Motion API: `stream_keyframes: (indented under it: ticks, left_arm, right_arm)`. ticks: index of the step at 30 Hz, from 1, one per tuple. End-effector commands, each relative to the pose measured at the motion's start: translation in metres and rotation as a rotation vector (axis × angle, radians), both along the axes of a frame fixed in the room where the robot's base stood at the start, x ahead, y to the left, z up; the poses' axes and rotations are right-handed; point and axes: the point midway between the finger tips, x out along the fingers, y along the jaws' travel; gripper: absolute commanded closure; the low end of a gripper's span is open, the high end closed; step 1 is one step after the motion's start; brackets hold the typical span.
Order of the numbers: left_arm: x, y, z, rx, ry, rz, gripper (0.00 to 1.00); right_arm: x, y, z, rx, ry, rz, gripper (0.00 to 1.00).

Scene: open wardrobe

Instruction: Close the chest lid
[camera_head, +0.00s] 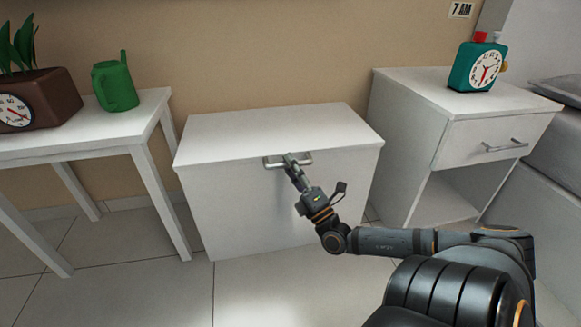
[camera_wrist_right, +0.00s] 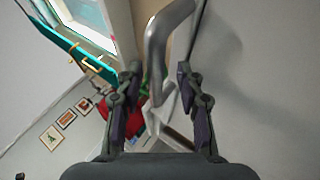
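The white chest (camera_head: 235,210) stands on the floor in the middle of the head view. Its lid (camera_head: 270,132) lies flat on top and looks closed. A metal bar handle (camera_head: 272,163) is on the chest's front, near the lid edge. My right gripper (camera_head: 291,162) is at this handle. In the right wrist view, the handle (camera_wrist_right: 158,50) reaches between the two spread fingers of my right gripper (camera_wrist_right: 158,84), with a gap beside the left finger. Whether a finger touches it is unclear. My left gripper is in neither view.
A white table (camera_head: 150,105) on the left holds a green watering can (camera_head: 116,82) and a brown planter (camera_head: 55,95) with a dial. A white nightstand (camera_head: 400,110) on the right holds a teal clock (camera_head: 478,66). Floor (camera_head: 150,270) in front of the chest is clear at left.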

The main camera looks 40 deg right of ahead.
Motion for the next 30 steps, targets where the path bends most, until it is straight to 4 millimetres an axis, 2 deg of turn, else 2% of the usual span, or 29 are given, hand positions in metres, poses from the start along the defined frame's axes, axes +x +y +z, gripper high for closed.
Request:
stream_keyframes:
  ticks: [5,15,19,24,30]
  left_arm:
    - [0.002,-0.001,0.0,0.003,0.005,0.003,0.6]
    - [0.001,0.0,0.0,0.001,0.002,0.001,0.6]
    - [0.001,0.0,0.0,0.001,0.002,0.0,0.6]
    - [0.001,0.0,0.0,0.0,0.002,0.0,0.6]
    - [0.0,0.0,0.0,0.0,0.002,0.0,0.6]
  right_arm:
    - [-0.006,0.0,-0.004,-0.001,0.001,0.0,0.63]
    - [-0.072,0.006,-0.046,0.002,0.004,-0.003,0.63]
    - [-0.091,0.007,-0.057,0.002,0.002,-0.002,0.63]
    - [-0.102,0.009,-0.063,0.0,0.0,0.0,0.63]
    - [-0.103,0.009,-0.063,0.0,0.0,0.0,0.63]
